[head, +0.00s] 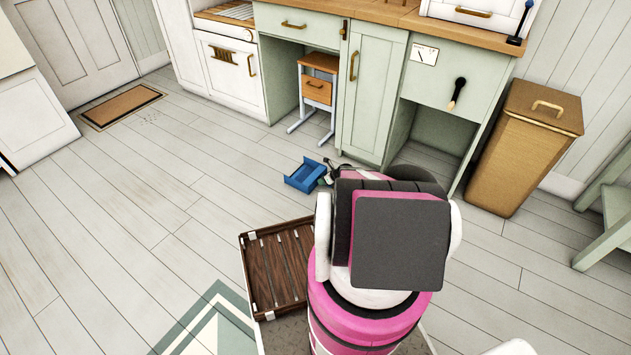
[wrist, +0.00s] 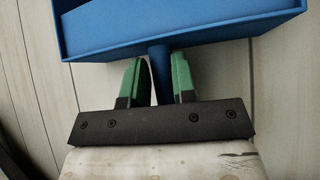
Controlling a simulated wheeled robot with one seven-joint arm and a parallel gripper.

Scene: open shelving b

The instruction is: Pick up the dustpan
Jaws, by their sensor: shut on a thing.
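The blue dustpan (head: 305,175) shows in the head view just left of my arm, close to the pale plank floor. In the wrist view the dustpan's blue pan (wrist: 180,35) fills the top, and its round blue handle (wrist: 160,75) runs down between my green-padded fingers. My gripper (wrist: 159,78) is shut on the handle, with a finger on each side. In the head view my gripper (head: 328,172) is small and partly hidden by my arm. I cannot tell whether the pan touches the floor.
A dark wooden slatted crate (head: 278,266) lies on the floor in front. Green cabinets (head: 370,95) and a small drawer unit (head: 318,90) stand behind the dustpan. A brown bin (head: 525,145) is at the right. The floor to the left is clear up to a doormat (head: 122,106).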

